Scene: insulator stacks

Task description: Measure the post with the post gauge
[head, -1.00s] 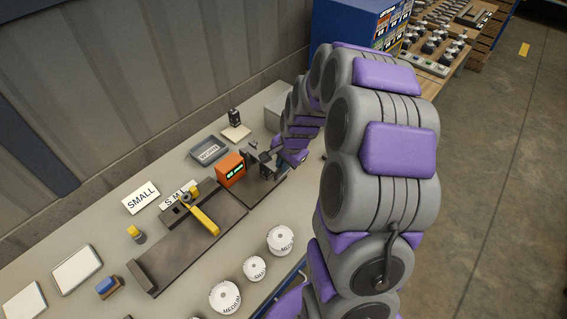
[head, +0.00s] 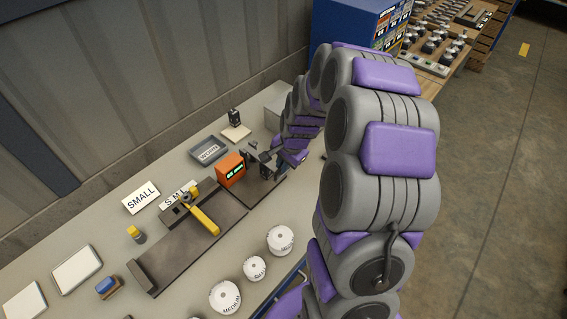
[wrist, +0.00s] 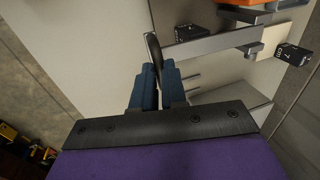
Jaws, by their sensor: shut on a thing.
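The post gauge, an orange box with a lit green display (head: 230,170), stands at the right part of the dark bench fixture in the head view. Its orange edge shows at the top of the wrist view (wrist: 250,4), with a grey metal bar (wrist: 205,46) running left from it. My gripper (head: 264,163) is just right of the box. In the wrist view its blue fingers (wrist: 157,82) are shut on a thin dark plate at the bar's left end, seemingly the gauge's handle. I cannot tell which piece is the post; my gripper and the gauge may hide it.
A long dark tray (head: 165,262) with a yellow lever (head: 203,218) lies left of the gauge. Behind are a SMALL sign (head: 141,198), a grey bin (head: 208,151) and a black block (head: 235,117) on a pale pad. Several white round insulators (head: 280,240) line the front edge.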

